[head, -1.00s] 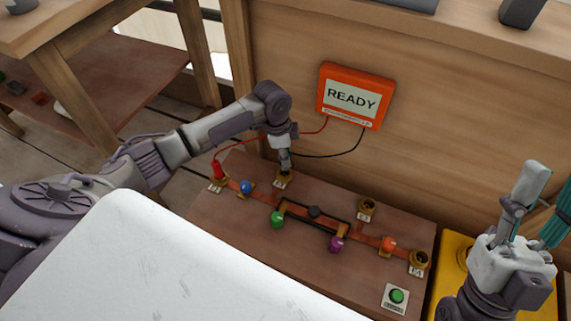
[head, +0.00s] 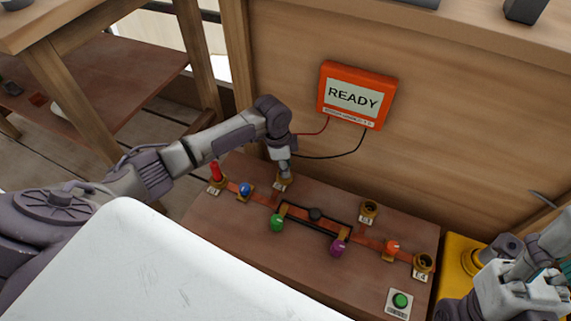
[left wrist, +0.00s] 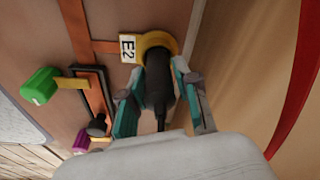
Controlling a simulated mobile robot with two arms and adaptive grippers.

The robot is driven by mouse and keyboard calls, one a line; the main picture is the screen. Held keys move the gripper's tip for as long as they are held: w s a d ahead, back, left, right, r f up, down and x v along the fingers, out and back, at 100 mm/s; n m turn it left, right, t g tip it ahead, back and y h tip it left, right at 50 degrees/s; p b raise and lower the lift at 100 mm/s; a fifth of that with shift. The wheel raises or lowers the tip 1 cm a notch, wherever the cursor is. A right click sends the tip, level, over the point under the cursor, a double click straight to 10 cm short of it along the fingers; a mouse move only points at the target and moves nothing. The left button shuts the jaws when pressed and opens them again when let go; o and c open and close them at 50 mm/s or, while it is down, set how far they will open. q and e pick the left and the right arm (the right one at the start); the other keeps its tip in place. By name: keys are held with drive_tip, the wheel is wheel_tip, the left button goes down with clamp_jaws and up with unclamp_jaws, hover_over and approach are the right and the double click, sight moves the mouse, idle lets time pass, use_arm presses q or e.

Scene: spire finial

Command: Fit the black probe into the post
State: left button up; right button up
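The black probe (left wrist: 158,85) sits between the teal fingers of my left gripper (left wrist: 160,80), which look closed against its sides. Its front end is at the round brass post labelled E2 (left wrist: 165,38), in line with it; how deep it sits is hidden. In the head view my left gripper (head: 283,172) points down at this post (head: 281,186) on the brown board (head: 230,245). A black cable (head: 325,156) runs from the orange meter reading READY (head: 354,95). My right gripper (head: 525,275) is at the lower right, away from the board; its fingers are unclear.
A red probe (head: 215,172) stands in the far-left post. Two brass posts, at the back (head: 369,210) and right (head: 423,262), look empty. Blue (head: 244,190), green (head: 277,223), purple (head: 338,247) and orange (head: 392,247) knobs and a green button (head: 400,300) are on the board.

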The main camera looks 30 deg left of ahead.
use_arm(q)
drive_tip(key=shift+o, duration=1.2)
drive_tip(key=shift+r, duration=0.1)
